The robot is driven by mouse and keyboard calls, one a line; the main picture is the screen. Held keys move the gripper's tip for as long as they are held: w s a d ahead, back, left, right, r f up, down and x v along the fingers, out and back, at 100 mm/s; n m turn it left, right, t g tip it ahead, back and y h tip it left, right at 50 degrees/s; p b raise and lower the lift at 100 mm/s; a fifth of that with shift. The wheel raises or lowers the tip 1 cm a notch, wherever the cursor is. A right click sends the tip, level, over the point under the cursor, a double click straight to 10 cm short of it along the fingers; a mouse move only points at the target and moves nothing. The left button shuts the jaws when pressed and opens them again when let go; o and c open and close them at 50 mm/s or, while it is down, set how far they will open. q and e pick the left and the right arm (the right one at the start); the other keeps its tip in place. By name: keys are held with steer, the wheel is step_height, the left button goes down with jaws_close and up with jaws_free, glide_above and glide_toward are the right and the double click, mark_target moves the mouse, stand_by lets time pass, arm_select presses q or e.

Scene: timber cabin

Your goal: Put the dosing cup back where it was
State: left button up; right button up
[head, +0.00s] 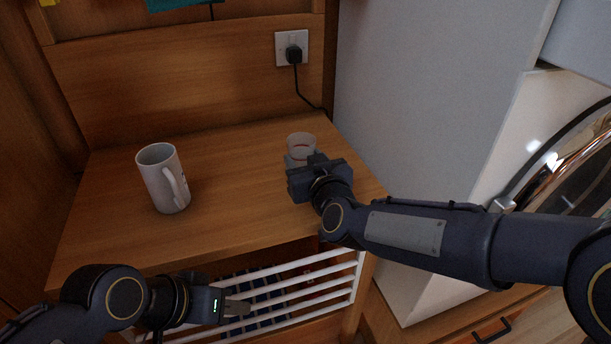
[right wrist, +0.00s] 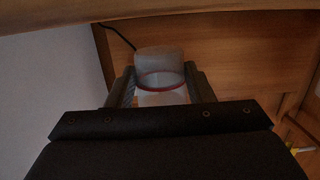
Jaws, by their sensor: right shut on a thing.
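The dosing cup (head: 302,144) is small and translucent with a red line around it. It is at the right end of the wooden top, and I cannot tell whether it touches the wood. My right gripper (head: 299,160) is shut on it. In the right wrist view the cup (right wrist: 160,70) sits between the two fingers (right wrist: 162,88). My left gripper (head: 238,308) is low in front of the white rack, empty of anything I can make out. Its finger gap is unclear.
A white mug (head: 160,180) stands upright on the left of the wooden top (head: 225,160). A socket with a black plug (head: 293,54) is on the back panel, its cord running down behind the top. A white-slatted rack (head: 335,282) is below. A pale appliance wall (head: 420,90) borders the right.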

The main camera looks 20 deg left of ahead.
step_height(320, 180, down, 3)
steer(key=shift+f+b, duration=0.1)
steer(key=shift+b, duration=0.35)
steer(key=shift+f, duration=0.2)
steer(key=o, duration=1)
steer(key=shift+r, duration=0.1)
